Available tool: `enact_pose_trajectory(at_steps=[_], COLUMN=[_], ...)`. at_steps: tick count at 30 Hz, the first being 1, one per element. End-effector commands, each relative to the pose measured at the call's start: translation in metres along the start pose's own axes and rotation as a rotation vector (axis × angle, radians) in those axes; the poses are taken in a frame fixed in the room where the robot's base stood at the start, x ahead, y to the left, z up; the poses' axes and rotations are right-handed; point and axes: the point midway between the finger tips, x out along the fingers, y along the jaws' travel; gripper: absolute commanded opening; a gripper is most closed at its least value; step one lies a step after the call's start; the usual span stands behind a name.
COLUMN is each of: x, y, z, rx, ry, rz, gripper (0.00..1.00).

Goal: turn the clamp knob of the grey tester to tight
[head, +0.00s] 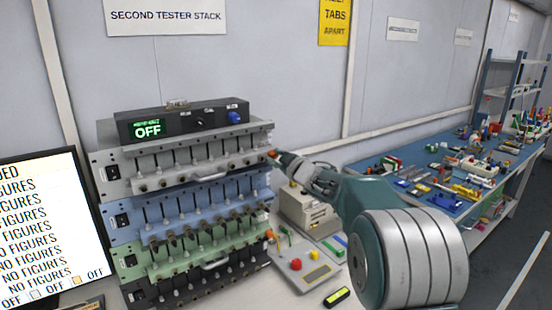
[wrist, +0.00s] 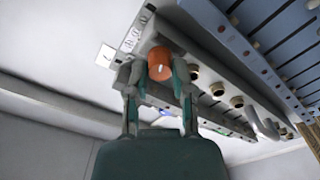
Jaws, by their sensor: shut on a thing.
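The grey tester (head: 190,158) is the top channel unit of the stack in the head view, under a black box whose display reads OFF. Its orange clamp knob (wrist: 159,64) sits at one end of its front in the wrist view. The knob also shows in the head view (head: 272,153) at the tester's right end. My gripper (wrist: 158,75) is shut on the knob, with one finger on each side of it. In the head view my gripper (head: 283,160) reaches the knob from the right. A pale mark shows on the knob's face, but its turn position is unclear.
A blue tester (head: 120,231) and a green tester (head: 128,262) sit below the grey one. A monitor (head: 50,220) stands at the left. A beige device (head: 305,210) and a panel with coloured buttons (head: 318,275) lie below my arm. A cluttered blue bench (head: 420,155) is at the right.

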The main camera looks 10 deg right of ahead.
Motion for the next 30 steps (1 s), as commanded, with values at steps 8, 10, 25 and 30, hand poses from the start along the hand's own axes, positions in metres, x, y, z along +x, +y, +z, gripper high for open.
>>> enact_pose_trajectory(at_steps=[8,10,25,30], x=[-0.0001,0.0000,0.0005,0.0005], y=[-0.0044,-0.0046,-0.0055,-0.0056], z=[0.0082,0.0083,0.0084,0.0083], rx=[0.203,0.241,0.346,0.346], ry=[-0.016,-0.017,-0.018,-0.018], rz=[-0.006,-0.006,-0.006,-0.006], gripper=[0.00,0.00,0.00,0.00])
